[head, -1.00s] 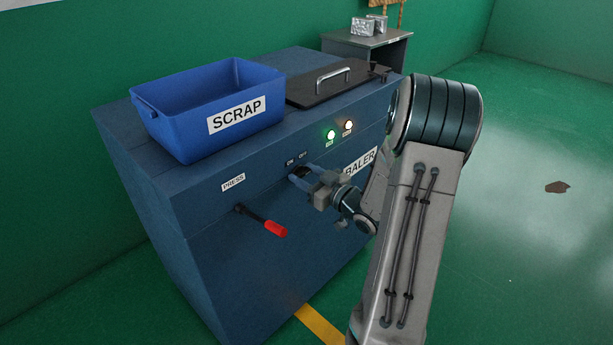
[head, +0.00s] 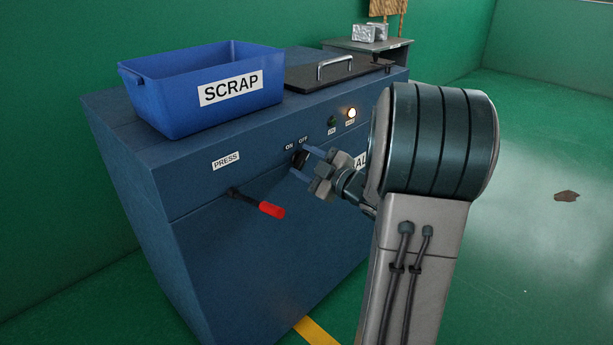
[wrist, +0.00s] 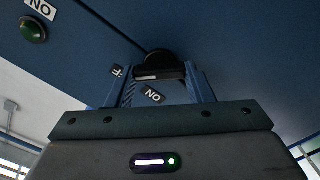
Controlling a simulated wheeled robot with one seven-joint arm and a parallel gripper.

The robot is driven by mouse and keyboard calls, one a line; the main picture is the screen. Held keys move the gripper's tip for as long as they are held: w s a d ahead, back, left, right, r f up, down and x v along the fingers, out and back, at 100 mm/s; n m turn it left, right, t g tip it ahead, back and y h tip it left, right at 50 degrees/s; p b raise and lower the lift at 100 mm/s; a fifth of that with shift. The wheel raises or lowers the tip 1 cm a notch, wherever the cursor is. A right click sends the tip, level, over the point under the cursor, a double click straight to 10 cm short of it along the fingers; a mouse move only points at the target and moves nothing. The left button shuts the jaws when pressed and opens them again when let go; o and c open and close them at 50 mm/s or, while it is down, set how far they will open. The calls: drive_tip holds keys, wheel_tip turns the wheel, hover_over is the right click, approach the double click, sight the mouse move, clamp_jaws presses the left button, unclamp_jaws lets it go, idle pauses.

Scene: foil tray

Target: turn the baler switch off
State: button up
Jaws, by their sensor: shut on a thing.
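The baler switch (head: 298,158) is a small black knob on the machine's blue front, below the ON and OFF labels (head: 296,144). My gripper (head: 304,163) reaches it from the right, and its blue fingers are shut on the knob. In the wrist view the black knob (wrist: 163,65) shows between the two finger ends, with part of its face hidden. A white mark shows on the knob, but I cannot tell for certain which label it points to. The green lamp (head: 332,122) is dark. The lamp to its right (head: 351,113) glows warm white.
A red-handled press lever (head: 270,210) sticks out below and left of the switch. A blue SCRAP bin (head: 160,105) and a dark lid with a handle (head: 310,76) are on top of the baler (head: 240,260). A grey table (head: 385,45) stands behind.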

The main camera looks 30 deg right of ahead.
drive_tip(key=shift+f+n+b, duration=0.15)
drive_tip(key=shift+n+b, duration=1.15)
drive_tip(key=shift+b, duration=0.15)
drive_tip(key=o, duration=1)
drive_tip(key=p+v, duration=0.2)
drive_tip(key=v, duration=1.1)
drive_tip(key=shift+s, duration=0.4)
drive_tip(key=shift+d+r, duration=0.1)
drive_tip(key=shift+r, duration=0.1)
